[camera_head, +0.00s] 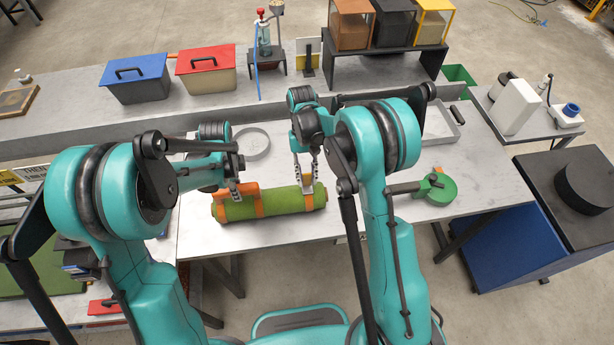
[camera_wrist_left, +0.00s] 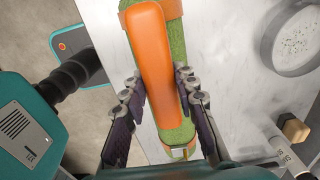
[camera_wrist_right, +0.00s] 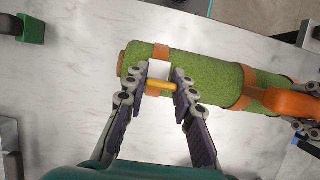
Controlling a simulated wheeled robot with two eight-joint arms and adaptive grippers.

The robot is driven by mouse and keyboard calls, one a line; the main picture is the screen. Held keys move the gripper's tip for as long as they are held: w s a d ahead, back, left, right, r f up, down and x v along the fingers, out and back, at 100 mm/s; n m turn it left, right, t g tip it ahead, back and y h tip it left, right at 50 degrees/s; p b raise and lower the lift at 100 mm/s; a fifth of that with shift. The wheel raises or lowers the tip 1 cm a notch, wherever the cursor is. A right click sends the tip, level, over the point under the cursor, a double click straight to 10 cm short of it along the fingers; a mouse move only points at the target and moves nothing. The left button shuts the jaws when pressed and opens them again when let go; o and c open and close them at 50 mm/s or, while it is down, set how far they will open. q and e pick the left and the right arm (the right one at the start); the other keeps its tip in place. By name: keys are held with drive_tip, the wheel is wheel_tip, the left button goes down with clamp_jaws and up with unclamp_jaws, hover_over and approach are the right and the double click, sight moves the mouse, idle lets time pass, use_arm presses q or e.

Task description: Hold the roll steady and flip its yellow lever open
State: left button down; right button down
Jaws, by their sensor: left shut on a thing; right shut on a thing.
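The green turf roll (camera_head: 282,203) lies lengthwise on the light table, with orange straps and an orange handle (camera_wrist_left: 152,50). My left gripper (camera_head: 236,190) is shut on the roll at its handle, with fingers on both sides in the left wrist view (camera_wrist_left: 160,92). My right gripper (camera_head: 307,185) is at the roll's right end. In the right wrist view its fingers (camera_wrist_right: 162,80) are shut on the yellow lever (camera_wrist_right: 161,86), which spans between them beside a white plate (camera_wrist_right: 156,68) at an orange strap. The fingers partly hide the lever's ends.
A green tape-like dispenser (camera_head: 436,189) stands right of the roll. A round grey dish (camera_head: 251,143) lies behind it, and a grey tray (camera_head: 440,125) lies further right. Blue (camera_head: 135,79) and red (camera_head: 206,70) boxes stand on the back bench. Bare tabletop lies in front of the roll.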

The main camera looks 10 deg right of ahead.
drive_tip(key=c, duration=1.2)
unclamp_jaws()
drive_tip(key=v, duration=1.2)
use_arm(q)
drive_tip(key=c, duration=1.1)
unclamp_jaws()
